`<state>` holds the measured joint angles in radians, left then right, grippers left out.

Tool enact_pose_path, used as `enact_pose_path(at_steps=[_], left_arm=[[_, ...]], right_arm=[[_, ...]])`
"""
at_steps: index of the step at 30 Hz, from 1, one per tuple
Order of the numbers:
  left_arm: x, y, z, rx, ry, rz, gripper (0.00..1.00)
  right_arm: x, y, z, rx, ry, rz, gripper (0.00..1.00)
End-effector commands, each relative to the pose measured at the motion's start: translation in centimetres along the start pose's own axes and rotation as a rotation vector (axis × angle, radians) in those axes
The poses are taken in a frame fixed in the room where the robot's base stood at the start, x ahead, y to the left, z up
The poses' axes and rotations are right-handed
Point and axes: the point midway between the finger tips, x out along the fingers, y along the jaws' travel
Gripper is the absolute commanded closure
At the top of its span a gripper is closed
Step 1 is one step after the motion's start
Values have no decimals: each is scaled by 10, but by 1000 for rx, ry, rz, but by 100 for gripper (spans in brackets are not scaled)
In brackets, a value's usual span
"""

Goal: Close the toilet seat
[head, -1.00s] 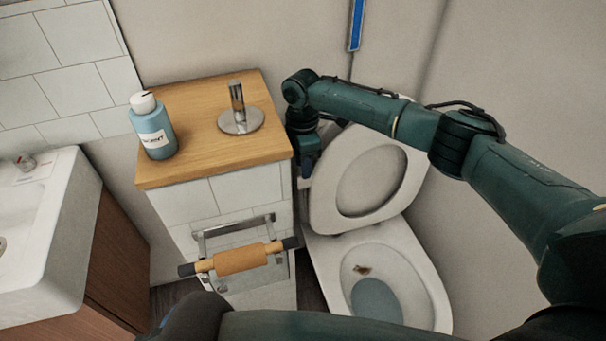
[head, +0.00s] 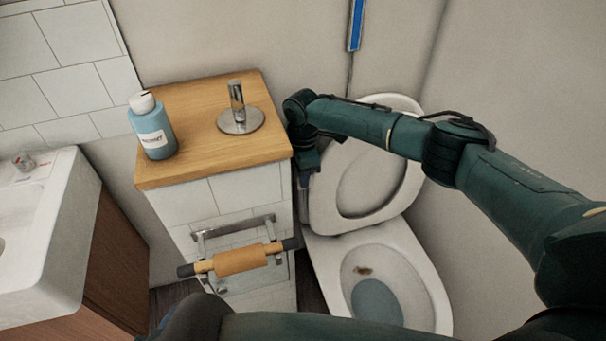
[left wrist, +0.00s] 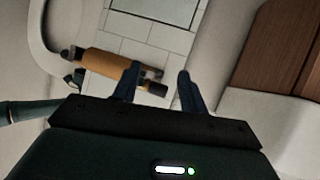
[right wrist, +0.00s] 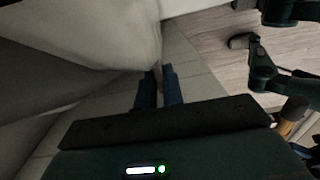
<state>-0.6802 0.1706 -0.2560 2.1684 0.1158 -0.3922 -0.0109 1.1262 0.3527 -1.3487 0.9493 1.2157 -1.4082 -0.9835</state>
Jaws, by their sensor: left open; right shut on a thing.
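The toilet (head: 432,290) stands at the right in the head view, with its bowl open. Its pale ring-shaped seat (head: 326,215) is raised and leans back, its top partly hidden behind my right arm. My right gripper (head: 304,180) points down at the seat's left edge, beside the cabinet. In the right wrist view its fingers (right wrist: 159,88) are close together at the edge of a large pale surface, apparently the seat (right wrist: 125,35). They are shut on that edge, though the contact is dark. My left gripper (left wrist: 158,85) is open and empty in the left wrist view.
A tiled cabinet with a wooden top (head: 190,110) stands left of the toilet, close to my right gripper. It carries a blue bottle (head: 153,130) and a metal flush handle (head: 240,115). A paper-roll holder (head: 240,260) juts from its front. A sink (head: 35,230) is far left.

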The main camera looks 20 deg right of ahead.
Motion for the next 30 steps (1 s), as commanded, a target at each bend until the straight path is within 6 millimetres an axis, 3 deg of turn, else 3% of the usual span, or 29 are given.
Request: enact_pose_path(at_steps=[20, 30], left_arm=[[-5, 1, -8, 9, -2, -3, 57], [-26, 1, -32, 101, -64, -29, 57]], right_arm=[[-3, -5, 0, 1, 0, 12, 100], [-5, -44, 0, -2, 1, 116, 100]])
